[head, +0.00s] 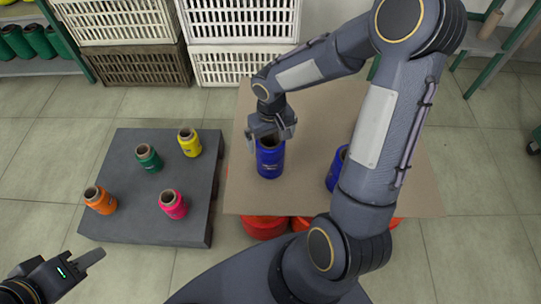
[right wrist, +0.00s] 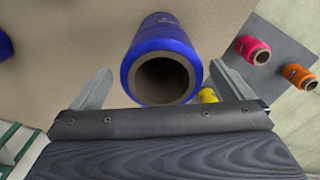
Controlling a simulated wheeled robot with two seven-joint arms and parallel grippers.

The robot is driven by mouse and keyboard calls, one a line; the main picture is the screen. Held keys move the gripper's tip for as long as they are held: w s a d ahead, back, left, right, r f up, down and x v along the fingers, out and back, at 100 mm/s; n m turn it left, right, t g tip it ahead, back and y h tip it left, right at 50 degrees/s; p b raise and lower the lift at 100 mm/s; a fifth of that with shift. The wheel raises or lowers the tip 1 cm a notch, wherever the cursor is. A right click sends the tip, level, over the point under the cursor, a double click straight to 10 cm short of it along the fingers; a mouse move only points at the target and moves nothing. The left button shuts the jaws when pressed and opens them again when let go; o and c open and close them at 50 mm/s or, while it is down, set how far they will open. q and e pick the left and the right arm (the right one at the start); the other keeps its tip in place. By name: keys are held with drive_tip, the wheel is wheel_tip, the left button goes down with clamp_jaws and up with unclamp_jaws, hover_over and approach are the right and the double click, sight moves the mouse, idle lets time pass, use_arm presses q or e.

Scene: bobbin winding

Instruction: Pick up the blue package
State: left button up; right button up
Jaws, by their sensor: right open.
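A blue bobbin (head: 270,160), likely the blue package, stands upright on the brown board under my right gripper (head: 271,130). In the right wrist view the blue bobbin (right wrist: 163,55) shows its hollow brown core, with one finger of my open right gripper (right wrist: 162,82) on each side of its near end. I see a gap between the bobbin and each finger. A second blue bobbin (head: 337,168) stands to the right, partly hidden by my right arm. My left gripper (head: 88,262) is at the bottom left, away from the bobbins; its jaw opening is unclear.
A dark grey pallet (head: 150,215) on the left holds orange (head: 100,200), green (head: 149,158), yellow (head: 189,142) and pink (head: 173,204) bobbins. White and brown crates (head: 240,22) stand behind. Floor separates pallet and board.

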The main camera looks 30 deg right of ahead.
wheel_tip(320, 180, down, 3)
drive_tip(key=shift+r, duration=0.1)
drive_tip(key=c, duration=1.5)
drive_tip(key=shift+r, duration=0.15)
